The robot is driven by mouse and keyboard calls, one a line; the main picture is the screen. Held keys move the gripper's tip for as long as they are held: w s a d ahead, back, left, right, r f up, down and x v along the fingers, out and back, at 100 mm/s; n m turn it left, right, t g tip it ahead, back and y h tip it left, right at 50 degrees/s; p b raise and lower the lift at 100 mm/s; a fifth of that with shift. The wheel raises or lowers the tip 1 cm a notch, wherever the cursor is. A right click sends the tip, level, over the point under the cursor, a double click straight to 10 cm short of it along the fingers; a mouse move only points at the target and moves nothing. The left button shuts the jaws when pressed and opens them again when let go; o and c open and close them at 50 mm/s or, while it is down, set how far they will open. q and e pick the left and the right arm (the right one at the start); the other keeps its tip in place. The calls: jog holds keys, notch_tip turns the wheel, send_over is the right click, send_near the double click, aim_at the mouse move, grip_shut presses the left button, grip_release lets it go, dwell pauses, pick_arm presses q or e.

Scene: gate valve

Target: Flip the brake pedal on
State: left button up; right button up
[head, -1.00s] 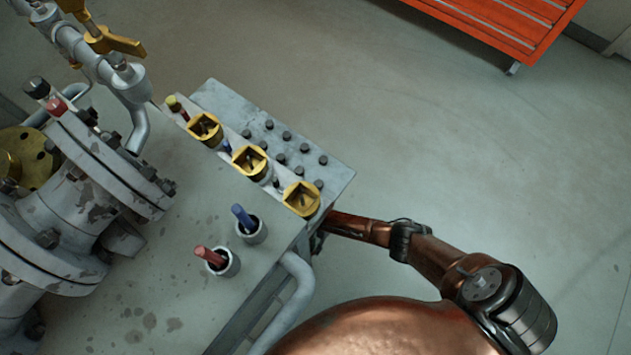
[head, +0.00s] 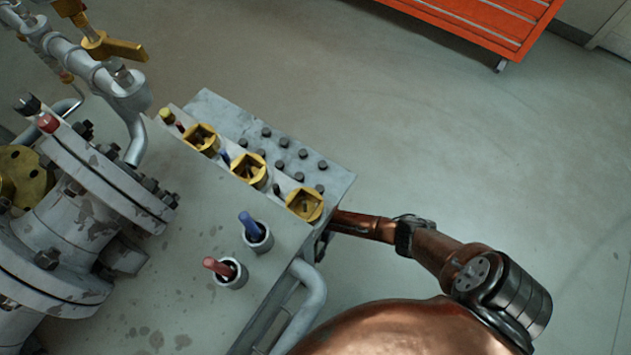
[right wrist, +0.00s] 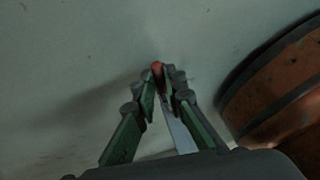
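No brake pedal can be made out for certain in the head view. In the right wrist view, a light grey bar (right wrist: 179,134) with a reddish end (right wrist: 157,68) lies in line with my right gripper (right wrist: 159,86). The fingers are drawn together at their tips, right at the reddish end. I cannot tell whether they clamp it or only lie over it. In the head view, my right arm reaches to the right side of the grey bench (head: 187,215), and the gripper itself is mostly hidden beside and below its edge. My left gripper is out of view.
The bench carries gold square sockets (head: 249,170), a blue-handled lever (head: 250,226), a red-handled lever (head: 219,267) and a large grey flanged valve (head: 85,215). A grey pipe (head: 312,290) bends at the bench's side. An orange slatted bench (head: 480,25) stands beyond clear floor.

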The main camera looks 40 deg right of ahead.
jog(key=o, duration=0.4)
jog(key=shift+o, duration=0.2)
jog(key=v, duration=1.2)
